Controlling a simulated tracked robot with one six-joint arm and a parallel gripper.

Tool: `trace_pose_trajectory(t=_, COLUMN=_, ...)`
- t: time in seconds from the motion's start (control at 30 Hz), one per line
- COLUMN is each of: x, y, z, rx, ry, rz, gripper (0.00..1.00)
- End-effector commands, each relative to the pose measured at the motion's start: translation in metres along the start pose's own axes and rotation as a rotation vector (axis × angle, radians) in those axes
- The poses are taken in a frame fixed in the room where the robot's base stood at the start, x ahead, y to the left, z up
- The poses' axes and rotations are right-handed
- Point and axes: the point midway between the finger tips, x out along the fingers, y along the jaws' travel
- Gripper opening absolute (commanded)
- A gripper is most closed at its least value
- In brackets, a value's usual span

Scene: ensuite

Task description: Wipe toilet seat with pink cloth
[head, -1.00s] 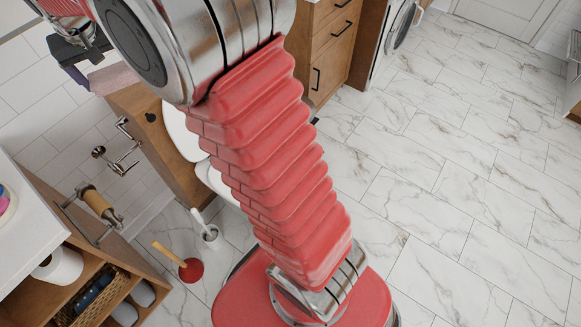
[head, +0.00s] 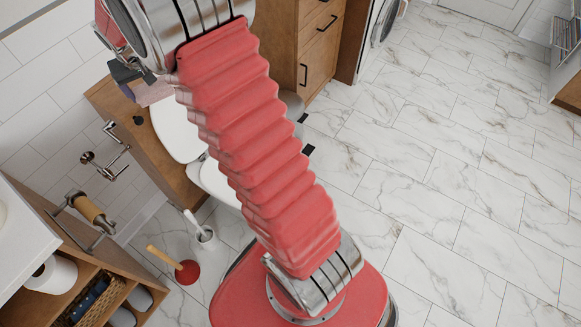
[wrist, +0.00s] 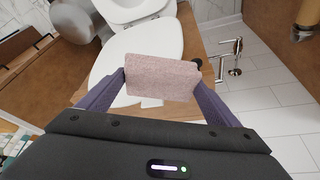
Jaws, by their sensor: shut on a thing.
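My gripper (wrist: 160,85) has dark purple fingers shut on the pink cloth (wrist: 162,77), a folded pad between the fingertips. In the head view the cloth (head: 153,93) hangs beside the top of the wooden panel, and my gripper (head: 130,78) is partly hidden by my arm. The toilet's white lid (head: 178,128) is raised against the panel. The seat (head: 216,184) is partly covered by my red arm. In the wrist view the lid (wrist: 115,65) lies behind the cloth and the seat (wrist: 130,12) is at the top edge. The cloth appears apart from both.
A wooden panel (head: 120,110) stands behind the toilet. A metal wall fixture (head: 105,160), a toilet brush (head: 205,235) and a red plunger (head: 187,271) are to the left. A wooden shelf unit (head: 130,290) is at lower left. The marble floor (head: 440,190) at right is clear.

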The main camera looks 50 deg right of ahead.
Motion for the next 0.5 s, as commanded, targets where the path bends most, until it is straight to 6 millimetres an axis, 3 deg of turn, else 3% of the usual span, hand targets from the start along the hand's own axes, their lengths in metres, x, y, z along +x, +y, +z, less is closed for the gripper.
trace_pose_trajectory(t=0.1, x=0.039, y=0.036, z=0.011, rx=0.023, ry=-0.008, rz=0.014, gripper=0.49)
trace_pose_trajectory(t=0.27, x=0.086, y=0.082, z=0.03, rx=0.048, ry=-0.012, rz=0.027, gripper=0.49)
trace_pose_trajectory(t=0.5, x=0.147, y=0.149, z=0.071, rx=0.092, ry=-0.014, rz=0.044, gripper=0.49)
